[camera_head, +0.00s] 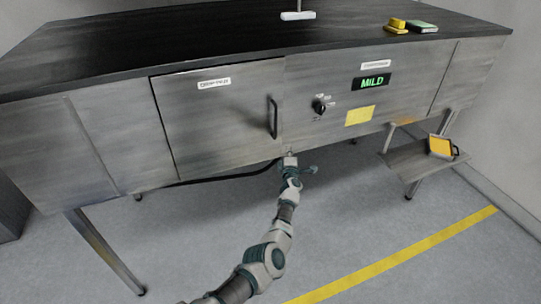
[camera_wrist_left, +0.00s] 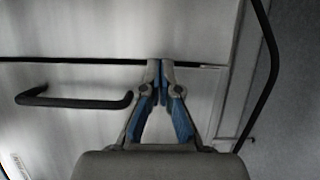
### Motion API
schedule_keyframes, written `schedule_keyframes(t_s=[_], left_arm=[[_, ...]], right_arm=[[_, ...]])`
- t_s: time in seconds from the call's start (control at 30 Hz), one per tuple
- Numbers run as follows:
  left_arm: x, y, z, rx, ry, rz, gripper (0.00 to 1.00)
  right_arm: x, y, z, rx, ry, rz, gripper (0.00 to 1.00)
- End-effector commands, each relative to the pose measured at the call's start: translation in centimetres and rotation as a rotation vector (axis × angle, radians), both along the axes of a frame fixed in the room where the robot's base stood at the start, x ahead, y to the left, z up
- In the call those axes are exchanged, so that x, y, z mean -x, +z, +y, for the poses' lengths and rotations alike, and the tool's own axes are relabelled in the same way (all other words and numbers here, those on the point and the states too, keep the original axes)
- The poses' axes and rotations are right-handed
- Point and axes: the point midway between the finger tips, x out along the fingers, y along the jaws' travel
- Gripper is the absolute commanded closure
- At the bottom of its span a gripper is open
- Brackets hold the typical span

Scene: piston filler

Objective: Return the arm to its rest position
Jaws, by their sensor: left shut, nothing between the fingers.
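My left arm (camera_head: 264,258) reaches up from the bottom of the head view. My left gripper (camera_head: 289,160) is at the lower edge of the metal cabinet (camera_head: 205,120), below the door handle. In the left wrist view the gripper (camera_wrist_left: 160,66) has its fingertips together, with nothing visible between them. The fingertips overlap a dark seam in the metal panel; I cannot tell whether they touch it. My right gripper is not in view.
A black door handle (camera_head: 273,117) also shows in the wrist view (camera_wrist_left: 75,99). A knob (camera_head: 319,106) and a green "MILD" display (camera_head: 371,82) are to its right. A dark cable (camera_head: 235,175) hangs under the cabinet. A side shelf (camera_head: 410,162) stands right. Open floor lies in front.

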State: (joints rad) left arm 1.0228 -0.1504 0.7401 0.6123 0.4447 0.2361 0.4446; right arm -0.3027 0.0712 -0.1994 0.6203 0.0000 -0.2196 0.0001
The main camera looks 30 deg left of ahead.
Motion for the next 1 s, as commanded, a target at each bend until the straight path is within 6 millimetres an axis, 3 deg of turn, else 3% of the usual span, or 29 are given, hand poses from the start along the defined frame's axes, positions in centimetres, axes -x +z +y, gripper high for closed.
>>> schedule_keyframes(t_s=[0.1, 0.3, 0.57, 0.67, 0.77, 0.87, 1.0], left_arm=[[-0.4, -0.6, -2.8, 0.006, -0.005, 0.005, 1.0], [-0.7, -0.8, -6.1, 0.008, -0.006, 0.007, 1.0], [-0.7, -0.6, -7.7, 0.007, -0.005, 0.007, 1.0], [-0.4, -1.7, -8.0, -0.015, -0.014, 0.027, 1.0], [0.5, -5.7, -8.0, -0.089, -0.045, 0.097, 1.0], [2.6, -12.5, -8.4, -0.211, -0.111, 0.216, 1.0], [7.5, -23.3, -9.1, -0.404, -0.24, 0.412, 1.0]], right_arm=[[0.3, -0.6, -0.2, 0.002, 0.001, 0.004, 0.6], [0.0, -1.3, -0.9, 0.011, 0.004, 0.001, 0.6], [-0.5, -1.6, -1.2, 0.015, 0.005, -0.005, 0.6], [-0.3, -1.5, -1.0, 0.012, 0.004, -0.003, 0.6], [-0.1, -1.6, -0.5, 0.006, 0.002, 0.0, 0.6], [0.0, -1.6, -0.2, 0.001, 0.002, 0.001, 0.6], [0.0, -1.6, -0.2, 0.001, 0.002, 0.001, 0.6]])
